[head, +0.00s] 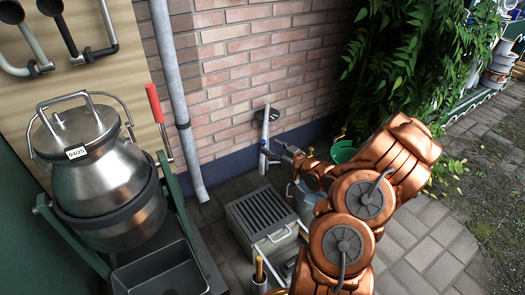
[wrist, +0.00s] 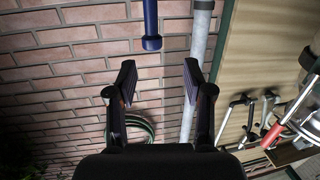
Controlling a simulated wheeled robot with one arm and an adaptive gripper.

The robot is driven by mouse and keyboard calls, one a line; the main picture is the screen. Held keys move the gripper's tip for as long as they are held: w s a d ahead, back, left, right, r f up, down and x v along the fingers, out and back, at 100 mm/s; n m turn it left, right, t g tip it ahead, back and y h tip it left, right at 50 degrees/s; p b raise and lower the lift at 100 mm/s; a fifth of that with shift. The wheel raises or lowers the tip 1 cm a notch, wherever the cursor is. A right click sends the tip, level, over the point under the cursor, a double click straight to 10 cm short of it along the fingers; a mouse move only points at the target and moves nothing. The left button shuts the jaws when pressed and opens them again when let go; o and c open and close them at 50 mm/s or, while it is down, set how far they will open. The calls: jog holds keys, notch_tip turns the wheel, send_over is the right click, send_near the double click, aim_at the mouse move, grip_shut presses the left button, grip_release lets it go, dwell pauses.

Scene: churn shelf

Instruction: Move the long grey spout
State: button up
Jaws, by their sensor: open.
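Angled pipes hang on the tan board at the top left of the head view. One is grey (head: 35,45), the one beside it is black (head: 64,30), and a thinner grey one (head: 107,22) is partly cut off. I cannot tell for sure which is the long grey spout. Similar pipes (wrist: 232,112) show small at the right of the wrist view. My gripper (wrist: 158,75) is open and empty, its fingers facing the brick wall. In the head view my gripper (head: 285,152) is near a grey upright fitting (head: 265,132), well right of the board; overlap hides the exact gap.
A steel churn (head: 95,170) in a green frame stands at left, with a dark tray (head: 160,272) below. A grey downpipe (head: 168,90) runs down the brick wall. Leaves hang at right.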

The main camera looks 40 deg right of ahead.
aim_at(265, 143)
jog(key=shift+t, duration=0.5)
jog(key=shift+w+d+f+b, duration=0.15)
jog(key=shift+w+b, duration=0.35)
jog(key=shift+w, duration=0.55)
jog(key=shift+w+a+f+b, duration=0.1)
jog(key=shift+w+f+b, duration=0.25)
jog(key=shift+w, duration=0.75)
jog(key=shift+w+d+f+b, duration=0.1)
jog(key=shift+w+b, duration=0.5)
jog(key=shift+w, duration=0.45)
jog(key=shift+c, duration=0.2)
grip_shut()
